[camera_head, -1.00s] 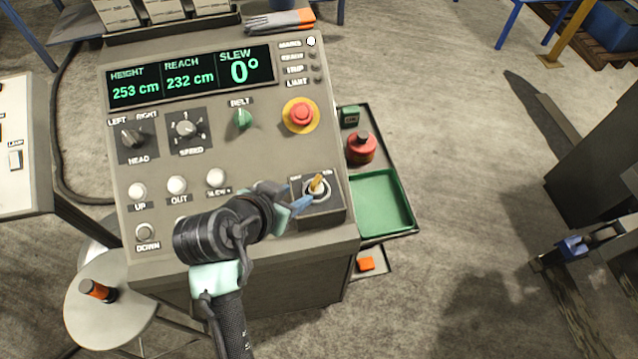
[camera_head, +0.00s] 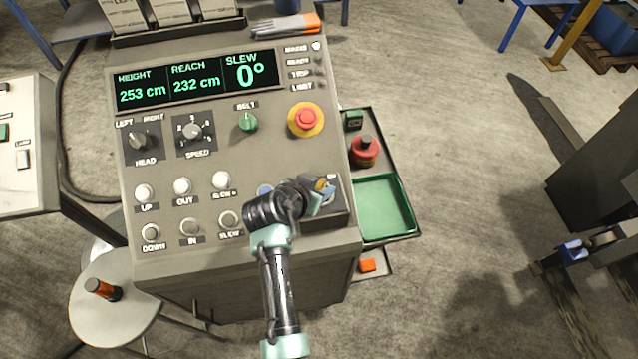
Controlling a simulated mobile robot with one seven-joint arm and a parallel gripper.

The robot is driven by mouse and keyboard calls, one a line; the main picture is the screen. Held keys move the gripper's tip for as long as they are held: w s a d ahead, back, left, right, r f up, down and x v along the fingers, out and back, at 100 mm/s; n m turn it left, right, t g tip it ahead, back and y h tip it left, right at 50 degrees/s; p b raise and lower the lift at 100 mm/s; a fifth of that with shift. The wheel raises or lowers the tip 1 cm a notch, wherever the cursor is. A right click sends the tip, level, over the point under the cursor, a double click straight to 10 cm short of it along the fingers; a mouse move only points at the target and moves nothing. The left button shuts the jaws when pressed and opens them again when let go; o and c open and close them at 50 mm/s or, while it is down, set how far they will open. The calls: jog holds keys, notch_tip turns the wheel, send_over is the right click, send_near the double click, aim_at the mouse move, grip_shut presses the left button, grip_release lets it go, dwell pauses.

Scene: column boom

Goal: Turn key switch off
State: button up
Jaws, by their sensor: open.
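The key switch (camera_head: 329,184) is at the lower right of the grey control panel (camera_head: 180,270), on a raised dark block (camera_head: 338,204).
A red emergency stop (camera_head: 306,119) on a yellow ring sits above the key switch. A green belt knob (camera_head: 248,122) and white buttons (camera_head: 182,186) are to the left. A green tray (camera_head: 384,208) and a red knob (camera_head: 366,150) are just right of the panel.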

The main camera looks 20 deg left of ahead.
grip_shut()
